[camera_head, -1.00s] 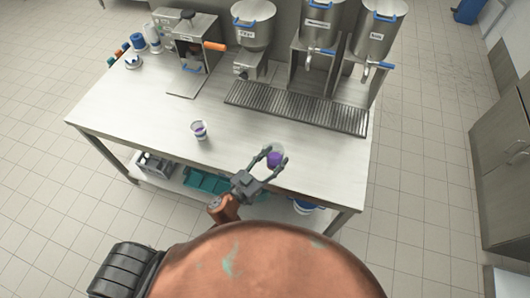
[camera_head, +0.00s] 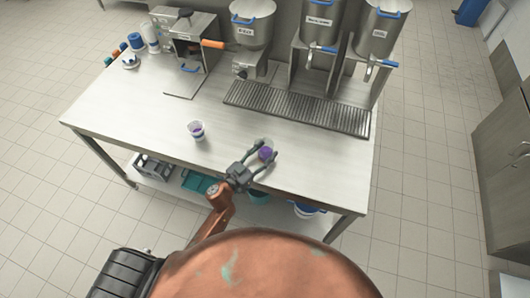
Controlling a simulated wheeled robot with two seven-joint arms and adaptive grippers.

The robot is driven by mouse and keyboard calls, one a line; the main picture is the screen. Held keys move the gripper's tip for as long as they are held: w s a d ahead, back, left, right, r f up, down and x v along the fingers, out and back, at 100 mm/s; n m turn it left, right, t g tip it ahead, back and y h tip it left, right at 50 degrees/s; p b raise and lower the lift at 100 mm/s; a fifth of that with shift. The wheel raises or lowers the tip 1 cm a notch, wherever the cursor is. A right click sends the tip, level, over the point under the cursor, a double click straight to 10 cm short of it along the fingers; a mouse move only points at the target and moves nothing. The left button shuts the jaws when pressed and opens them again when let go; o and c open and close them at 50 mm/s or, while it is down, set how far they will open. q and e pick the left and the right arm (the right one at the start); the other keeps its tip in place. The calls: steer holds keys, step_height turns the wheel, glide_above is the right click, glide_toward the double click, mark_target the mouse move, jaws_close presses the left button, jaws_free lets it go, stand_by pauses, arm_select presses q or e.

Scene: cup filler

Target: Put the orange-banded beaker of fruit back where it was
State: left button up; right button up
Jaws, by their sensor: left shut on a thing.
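My left gripper (camera_head: 267,150) is over the front part of the steel table (camera_head: 120,125), right of its middle. It is shut on a small clear beaker with purple contents (camera_head: 265,154), which sits between its fingers. The fingers cover part of this beaker, and I cannot make out its band colour or whether its base touches the table. A second clear beaker with purple contents (camera_head: 196,130) stands upright on the table to the left, apart from the gripper. Its band colour is also too small to tell. My right gripper is not in view.
A slotted drip grate (camera_head: 295,108) lies behind the gripper, below several steel hoppers (camera_head: 252,32). A steel machine with an open front (camera_head: 190,55) and several small bottles (camera_head: 136,42) stand at the back left. The table's front left is clear.

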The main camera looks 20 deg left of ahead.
arm_select(q)
steer(key=shift+f, duration=0.1)
steer(key=o, duration=1.3)
steer(key=shift+o, duration=0.2)
steer(key=shift+s+a, duration=0.1)
steer(key=shift+s, duration=0.05)
steer(key=v, duration=1.1)
steer(key=shift+s+a, duration=0.15)
steer(key=shift+s, duration=0.2)
